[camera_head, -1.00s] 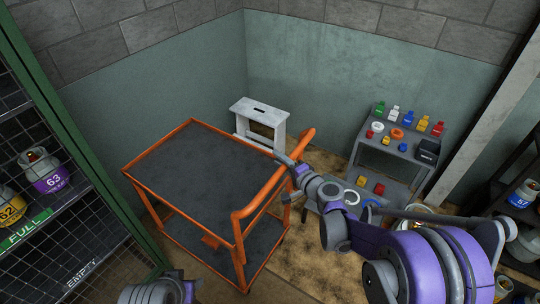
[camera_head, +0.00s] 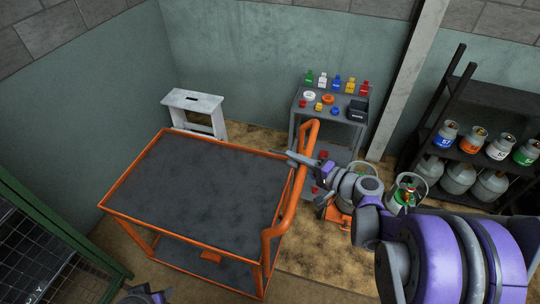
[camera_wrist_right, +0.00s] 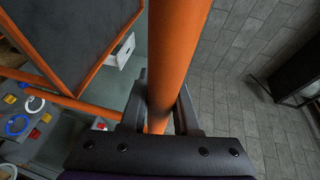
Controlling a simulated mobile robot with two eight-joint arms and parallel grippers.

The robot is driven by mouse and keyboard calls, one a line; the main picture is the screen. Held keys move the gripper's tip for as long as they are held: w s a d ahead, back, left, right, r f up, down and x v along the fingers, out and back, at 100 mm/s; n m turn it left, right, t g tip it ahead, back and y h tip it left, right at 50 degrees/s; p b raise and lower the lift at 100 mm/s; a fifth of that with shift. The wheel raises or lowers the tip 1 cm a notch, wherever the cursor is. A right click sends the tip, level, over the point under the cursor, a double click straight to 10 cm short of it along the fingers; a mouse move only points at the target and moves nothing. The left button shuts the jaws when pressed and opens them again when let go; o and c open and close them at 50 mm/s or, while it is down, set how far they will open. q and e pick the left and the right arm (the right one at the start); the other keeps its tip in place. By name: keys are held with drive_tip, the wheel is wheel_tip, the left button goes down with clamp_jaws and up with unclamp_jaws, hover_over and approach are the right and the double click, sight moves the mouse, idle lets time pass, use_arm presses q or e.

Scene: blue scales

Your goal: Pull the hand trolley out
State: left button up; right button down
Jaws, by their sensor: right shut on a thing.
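The hand trolley (camera_head: 205,185) has an orange tube frame, a dark flat deck and a lower shelf. It stands upright on the floor at centre left in the head view. Its raised orange handle (camera_head: 280,222) is on its right side. My right gripper (camera_head: 303,160) is at that handle. In the right wrist view, the fingers of my right gripper (camera_wrist_right: 160,115) are on both sides of an orange tube (camera_wrist_right: 178,50), shut on it. Only a piece of my left arm shows at the bottom edge; its gripper is out of view.
A white stool (camera_head: 195,102) stands behind the trolley by the wall. A grey table (camera_head: 330,118) with coloured weights stands behind the handle. A dark rack (camera_head: 475,155) with gas cylinders is at right. A green-framed mesh cage (camera_head: 60,225) is at left, near the trolley.

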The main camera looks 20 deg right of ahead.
drive_tip(key=s+d+b, duration=0.2)
drive_tip(key=s+d, duration=1)
drive_tip(key=d, duration=0.5)
drive_tip(key=shift+s+d+b, duration=0.25)
drive_tip(key=shift+s+b, duration=0.1)
drive_tip(key=shift+b, duration=0.05)
drive_tip(key=c, duration=0.7)
unclamp_jaws()
drive_tip(key=shift+o, duration=0.2)
drive_tip(key=v, duration=1)
drive_tip(key=shift+s+d+b, duration=0.25)
drive_tip(key=shift+s+b, duration=0.05)
drive_tip(key=shift+r, duration=0.2)
